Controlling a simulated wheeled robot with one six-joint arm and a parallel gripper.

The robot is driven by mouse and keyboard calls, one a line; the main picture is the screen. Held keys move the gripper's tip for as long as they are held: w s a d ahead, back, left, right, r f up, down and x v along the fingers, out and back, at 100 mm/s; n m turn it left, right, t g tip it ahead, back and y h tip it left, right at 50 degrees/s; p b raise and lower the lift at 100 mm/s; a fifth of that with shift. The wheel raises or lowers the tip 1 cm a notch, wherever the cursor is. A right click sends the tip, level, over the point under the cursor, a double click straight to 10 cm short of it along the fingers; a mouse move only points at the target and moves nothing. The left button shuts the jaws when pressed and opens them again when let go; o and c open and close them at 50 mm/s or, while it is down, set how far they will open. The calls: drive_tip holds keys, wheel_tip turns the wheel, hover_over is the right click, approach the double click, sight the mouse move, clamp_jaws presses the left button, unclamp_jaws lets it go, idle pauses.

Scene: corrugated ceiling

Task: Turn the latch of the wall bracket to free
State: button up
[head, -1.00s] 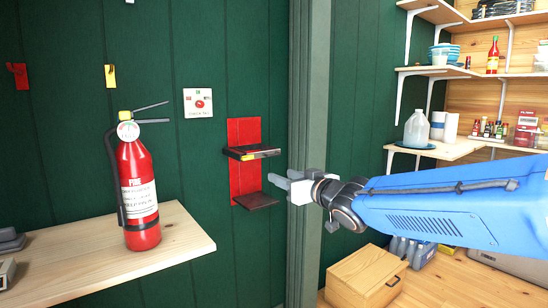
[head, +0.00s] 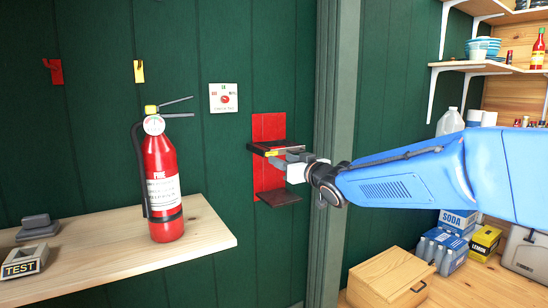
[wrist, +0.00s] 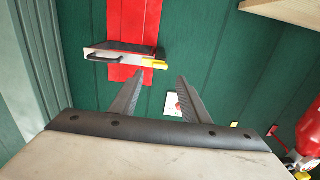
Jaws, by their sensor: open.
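The wall bracket is a red upright plate (head: 268,126) on the green wall with a dark upper ledge and a dark lower ledge (head: 279,197). A yellow piece (head: 271,152), apparently part of the latch, shows on the upper ledge's front edge. In the wrist view, which is upside down, the yellow piece (wrist: 154,64) sits at one end of that edge and a black handle (wrist: 103,57) along the other. My gripper (head: 287,161) is open and empty in front of the bracket's right side. In the wrist view its fingertips (wrist: 160,80) point toward the bracket, apart from it.
A fire extinguisher (head: 163,185) stands on a wooden shelf (head: 110,262) at the left. A white plate with a red dial (head: 223,98) is on the wall left of the bracket. A grey-green post (head: 330,110) rises just right of the bracket. A wooden box (head: 390,277) sits lower right.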

sight(272, 154)
drive_tip(key=x, duration=0.6)
drive_tip(key=shift+w+a, duration=0.1)
drive_tip(key=shift+a, duration=0.05)
drive_tip(key=c, duration=1.1)
